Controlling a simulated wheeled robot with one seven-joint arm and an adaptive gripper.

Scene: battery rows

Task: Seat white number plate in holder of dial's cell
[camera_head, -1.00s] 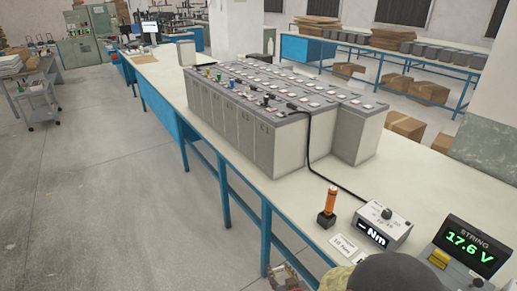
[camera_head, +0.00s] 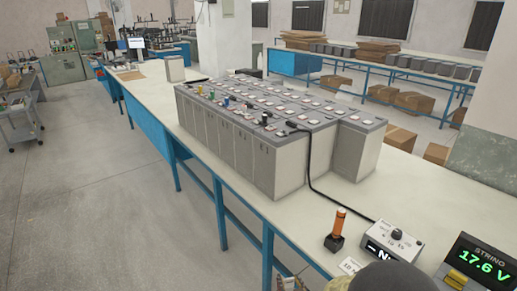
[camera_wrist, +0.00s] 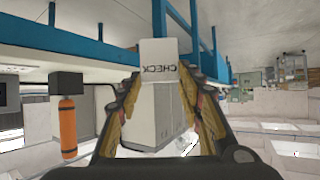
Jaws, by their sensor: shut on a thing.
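My gripper (camera_wrist: 158,82) shows in the wrist view, its yellow-padded fingers shut on a white plate (camera_wrist: 157,50). The plate sticks out past the fingertips, and its lettering looks like CHECK. The block of grey battery cells (camera_head: 290,165) stands on the bench in the head view, with small white and red squares and coloured caps on top. The pale cells (camera_wrist: 155,115) also show behind the plate in the wrist view, apart from it. The dial's cell and its holder are too small to make out.
On the bench (camera_head: 225,170), an orange-handled tool (camera_head: 340,221) stands in a black holder, beside a grey box with a knob (camera_head: 393,238). A STRING display (camera_head: 484,262) reads 17.6 V. A black cable (camera_head: 312,190) runs from box to cells. The floor at left (camera_head: 80,190) is clear.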

